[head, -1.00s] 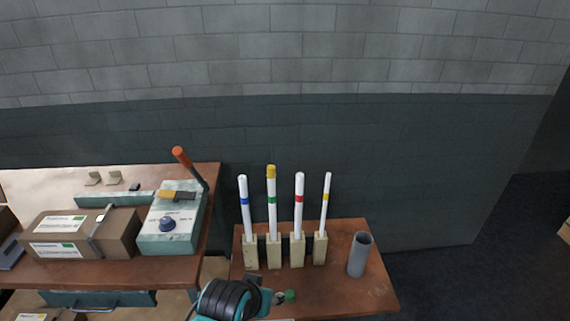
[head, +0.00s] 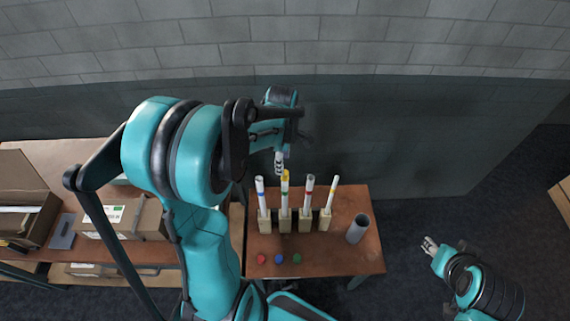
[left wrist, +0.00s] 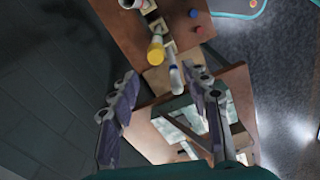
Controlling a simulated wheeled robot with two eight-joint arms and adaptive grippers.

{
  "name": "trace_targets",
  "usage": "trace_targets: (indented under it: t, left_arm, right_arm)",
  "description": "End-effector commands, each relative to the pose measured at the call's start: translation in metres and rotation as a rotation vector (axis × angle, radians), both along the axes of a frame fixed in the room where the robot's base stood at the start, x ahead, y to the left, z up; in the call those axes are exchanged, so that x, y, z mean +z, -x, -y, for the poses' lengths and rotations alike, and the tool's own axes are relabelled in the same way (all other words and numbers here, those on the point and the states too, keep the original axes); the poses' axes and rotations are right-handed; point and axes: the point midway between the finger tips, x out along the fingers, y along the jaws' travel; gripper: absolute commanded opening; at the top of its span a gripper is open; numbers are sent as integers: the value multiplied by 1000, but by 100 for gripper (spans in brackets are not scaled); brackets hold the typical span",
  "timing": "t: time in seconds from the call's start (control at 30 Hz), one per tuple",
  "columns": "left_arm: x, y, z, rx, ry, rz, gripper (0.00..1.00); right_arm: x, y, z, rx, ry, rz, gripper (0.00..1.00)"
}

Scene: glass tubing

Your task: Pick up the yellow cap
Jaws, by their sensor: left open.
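The yellow cap (head: 285,174) sits on top of a white tube (head: 284,194) that stands upright in a wooden block. In the left wrist view the yellow cap (left wrist: 156,51) shows beyond the fingertips. My left gripper (head: 279,163) is just above and slightly left of the cap in the head view. In the left wrist view the left gripper (left wrist: 161,78) is open, with nothing held and the cap apart from both fingers. My right gripper (head: 430,245) is far to the right, off the table; its finger opening is too small to judge.
Other white tubes stand beside the capped one: blue-banded (head: 262,205), red-marked (head: 307,202) and another at right (head: 329,196). Red (head: 262,258), blue (head: 279,258) and green (head: 297,258) caps lie in front. A grey cylinder (head: 357,229) stands at right. The table's right front (head: 335,258) is clear.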

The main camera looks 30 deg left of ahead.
Motion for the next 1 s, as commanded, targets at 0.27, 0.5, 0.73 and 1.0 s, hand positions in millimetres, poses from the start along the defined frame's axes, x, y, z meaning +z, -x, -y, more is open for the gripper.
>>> trace_targets:
  t: [0.27, 0.5, 0.73, 1.0]
  left_arm:
    - [-30, -2, -1, 18, 2, -6, 47]
    - [-65, -7, 3, 16, 1, -5, 47]
    - [-78, -6, 3, 16, 1, -5, 47]
    - [-77, -6, 3, 16, 1, -5, 16]
  right_arm:
    - [-2, 0, 0, 0, 0, 0, 40]
    - [-2, 0, 0, 0, 0, 0, 40]
    - [-2, 0, 0, 0, 0, 0, 40]
    - [-2, 0, 0, 0, 0, 0, 40]
